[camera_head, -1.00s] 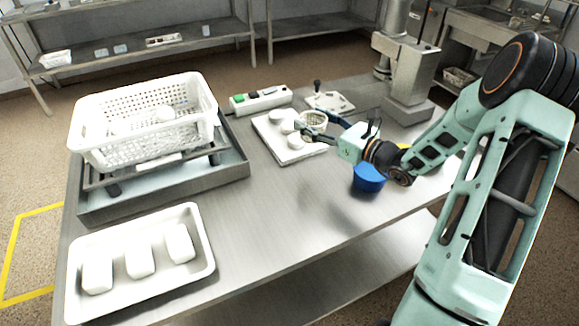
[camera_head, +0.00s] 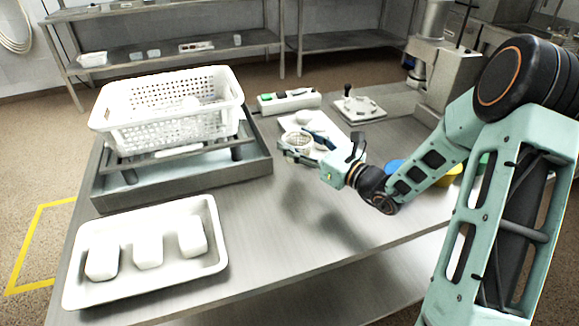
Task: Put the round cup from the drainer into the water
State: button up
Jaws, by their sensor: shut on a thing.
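My gripper (camera_head: 309,146) is shut on a small round perforated cup (camera_head: 296,141), pale with a mesh-like wall. It holds the cup at the left edge of a white board (camera_head: 345,127), apparently raised above the table. The dark fingers partly cover the cup. A white round piece (camera_head: 304,117) sits on the board behind the cup. At the left, a metal basin (camera_head: 259,166) stands under a rack and a large white perforated basket (camera_head: 120,135). Its inside looks greyish blue; whether it holds water is hard to tell.
A white tray (camera_head: 216,262) with 3 white blocks stands front left. A switch box (camera_head: 290,101) and a small lever device (camera_head: 357,108) are behind the board. A blue bowl (camera_head: 394,165) and a yellow one (camera_head: 452,174) are partly hidden by my arm. The table's middle is clear.

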aim_at(289, 161)
jog(key=shift+s+a+f, duration=0.3)
jog(key=shift+a+f, duration=0.2)
jog(key=shift+f, duration=0.15)
jog(key=shift+s+a+f+b, duration=0.1)
jog(key=shift+a+f+b, duration=0.2)
jog(key=shift+f, duration=0.5)
jog(key=shift+s+a+f+b, duration=0.15)
jog(key=shift+f+b, duration=0.1)
jog(key=shift+f, duration=0.55)
jog(key=shift+s+a+f+b, duration=0.1)
jog(key=shift+a+f+b, duration=0.2)
jog(key=shift+f, duration=0.5)
jog(key=shift+f, duration=0.15)
jog(key=o, duration=0.9)
